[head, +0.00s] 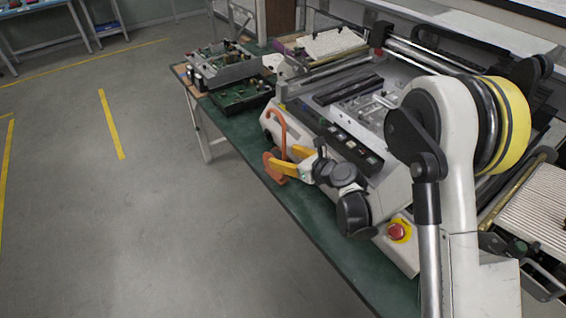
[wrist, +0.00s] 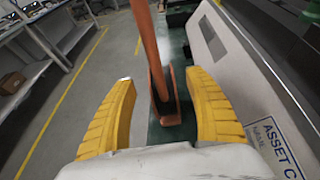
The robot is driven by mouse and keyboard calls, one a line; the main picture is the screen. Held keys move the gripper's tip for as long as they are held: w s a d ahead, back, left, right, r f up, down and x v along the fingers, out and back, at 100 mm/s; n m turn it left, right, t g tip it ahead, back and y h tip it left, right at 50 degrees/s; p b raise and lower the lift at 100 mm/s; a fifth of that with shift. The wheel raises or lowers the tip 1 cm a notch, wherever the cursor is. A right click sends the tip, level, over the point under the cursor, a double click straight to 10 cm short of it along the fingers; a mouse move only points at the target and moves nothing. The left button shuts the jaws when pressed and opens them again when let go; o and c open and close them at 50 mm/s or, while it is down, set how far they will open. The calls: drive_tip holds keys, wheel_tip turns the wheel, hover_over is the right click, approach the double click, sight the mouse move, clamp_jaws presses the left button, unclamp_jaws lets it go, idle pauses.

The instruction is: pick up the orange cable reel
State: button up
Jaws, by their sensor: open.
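The orange cable reel (head: 279,124) stands near the left edge of the green table, beside the grey machine. It has a tall thin curved arm and a wider lower part. In the wrist view the reel (wrist: 149,45) rises between my two yellow fingers, with its dark-centred lower part further in. My gripper (head: 282,161) is open at the reel's lower part, coming from the right. In the wrist view my gripper (wrist: 160,77) has clear gaps on both sides of the reel. My fingers partly hide the lower reel in the head view.
The grey machine (head: 330,134) stands close on the right, its labelled side wall (wrist: 240,85) near my right finger. A red stop button (head: 397,231) is at its front corner. Circuit boards (head: 240,95) lie at the table's far end. Open floor (head: 130,210) lies left.

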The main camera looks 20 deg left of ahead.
sight(269, 152)
drive_tip(key=b+x, duration=0.1)
drive_tip(key=x, duration=0.3)
drive_tip(key=shift+a+f, duration=0.15)
drive_tip(key=shift+f, duration=0.05)
drive_tip(key=b+x, duration=0.1)
drive_tip(key=x, duration=0.1)
drive_tip(key=b+x, duration=0.1)
drive_tip(key=x, duration=0.2)
drive_tip(key=shift+f, duration=0.4)
drive_tip(key=shift+w, duration=0.1)
drive_tip(key=shift+r, duration=0.1)
clamp_jaws()
